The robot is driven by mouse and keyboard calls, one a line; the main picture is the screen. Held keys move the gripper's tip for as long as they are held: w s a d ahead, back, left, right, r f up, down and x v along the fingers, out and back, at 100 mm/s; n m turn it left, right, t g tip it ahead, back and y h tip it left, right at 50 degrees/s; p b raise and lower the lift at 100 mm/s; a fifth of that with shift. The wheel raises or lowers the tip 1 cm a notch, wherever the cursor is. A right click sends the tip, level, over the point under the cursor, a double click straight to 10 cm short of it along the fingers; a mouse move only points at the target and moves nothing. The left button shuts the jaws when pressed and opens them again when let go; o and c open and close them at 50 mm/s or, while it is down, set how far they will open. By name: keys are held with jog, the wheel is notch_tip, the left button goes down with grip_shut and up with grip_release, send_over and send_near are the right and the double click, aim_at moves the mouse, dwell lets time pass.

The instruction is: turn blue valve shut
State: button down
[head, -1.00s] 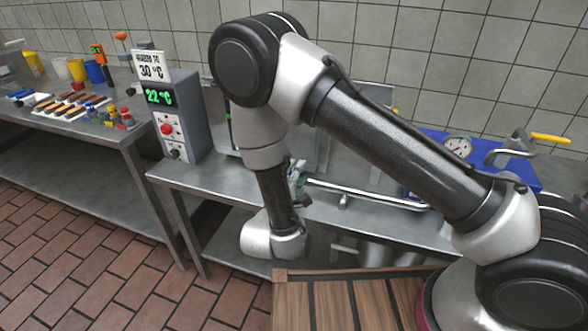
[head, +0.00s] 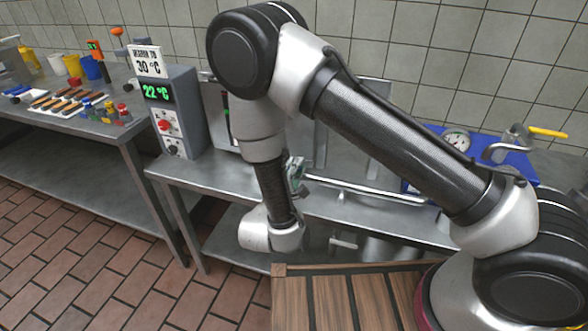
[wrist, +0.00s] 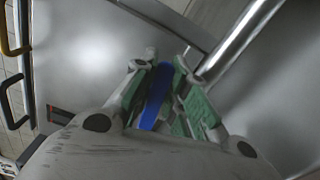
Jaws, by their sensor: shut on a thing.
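In the wrist view, my gripper (wrist: 163,85) has its green-padded fingers closed around a blue valve handle (wrist: 156,98). The handle is a narrow blue bar lying between the two fingers, pointing roughly along them. The valve's body and the pipe joint under it are hidden by the fingers. In the head view, my gripper (head: 294,172) shows only in part behind my forearm, above the steel bench. The blue handle cannot be made out there.
A steel pipe (wrist: 238,40) runs close to the right of the fingers. A grey control box (head: 178,112) reading 22 °C stands left of my arm. A blue unit with a gauge (head: 457,139) and a yellow-handled valve (head: 548,132) is at right. Tools lie on the left table.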

jog(key=r+n, duration=0.1)
jog(key=n, duration=0.1)
jog(key=a+r+n, duration=0.1)
jog(key=n, duration=0.2)
jog(key=shift+w+r, duration=0.1)
jog(key=shift+w, duration=0.05)
jog(key=n, duration=0.1)
jog(key=a+r+n, duration=0.1)
jog(key=n, duration=0.2)
jog(key=shift+w+a+r+n, duration=0.25)
jog(key=shift+w+a+n, duration=0.05)
jog(key=n, duration=0.1)
jog(key=a+n, duration=0.1)
jog(key=n, duration=0.1)
jog(key=shift+w+a+r, duration=0.2)
jog(key=shift+w+r, duration=0.05)
jog(key=shift+r, duration=0.05)
jog(key=shift+w+a+n, duration=0.1)
jog(key=shift+a+n, duration=0.2)
jog(key=shift+n, duration=0.5)
jog(key=shift+w+a+n, duration=0.1)
jog(key=shift+a+n, duration=0.2)
jog(key=shift+n, duration=0.5)
jog(key=c, duration=1.4)
grip_release()
jog(key=shift+a, duration=0.1)
